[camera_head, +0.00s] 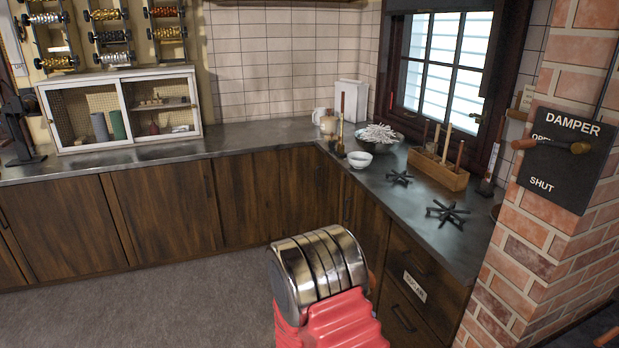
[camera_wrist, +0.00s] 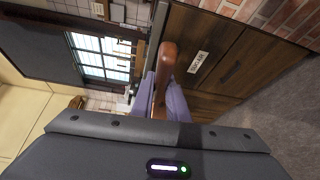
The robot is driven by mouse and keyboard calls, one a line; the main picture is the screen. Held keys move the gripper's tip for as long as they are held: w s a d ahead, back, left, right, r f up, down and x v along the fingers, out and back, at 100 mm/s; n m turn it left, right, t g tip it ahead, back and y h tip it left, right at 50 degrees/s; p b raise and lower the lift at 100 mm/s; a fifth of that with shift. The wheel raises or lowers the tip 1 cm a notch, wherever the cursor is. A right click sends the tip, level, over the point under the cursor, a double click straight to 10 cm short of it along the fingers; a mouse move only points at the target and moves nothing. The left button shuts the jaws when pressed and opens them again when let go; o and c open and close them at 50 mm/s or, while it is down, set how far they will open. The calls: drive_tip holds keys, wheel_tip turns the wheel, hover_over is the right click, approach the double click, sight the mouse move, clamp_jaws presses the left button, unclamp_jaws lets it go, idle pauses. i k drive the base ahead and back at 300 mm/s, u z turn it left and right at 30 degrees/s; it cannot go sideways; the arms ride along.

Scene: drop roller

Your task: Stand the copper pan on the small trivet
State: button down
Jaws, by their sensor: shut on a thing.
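In the wrist view my gripper (camera_wrist: 161,100) is shut, its purple fingers on either side of a reddish-brown handle (camera_wrist: 168,58), taken to be the copper pan's. No copper pan body shows in either view. In the head view my own arm hides the gripper; a small orange-brown bit (camera_head: 372,280) shows at the arm's right edge. Two black star-shaped trivets lie on the right counter. The small trivet (camera_head: 399,177) is farther back, and the larger trivet (camera_head: 447,213) is nearer. Nothing stands on either.
Behind the small trivet are a white bowl (camera_head: 359,160) and a dish of white strands (camera_head: 378,135). A wooden box (camera_head: 438,170) with upright handles stands by the window. A brick pillar (camera_head: 560,120) with a damper board closes the right side. The floor (camera_head: 150,310) at left is clear.

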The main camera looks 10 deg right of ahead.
sight(397, 182)
drive_tip(key=u, duration=0.05)
drive_tip(key=i, duration=1.7)
drive_tip(key=u, duration=0.35)
drive_tip(key=i, duration=1.15)
drive_tip(key=u, duration=0.25)
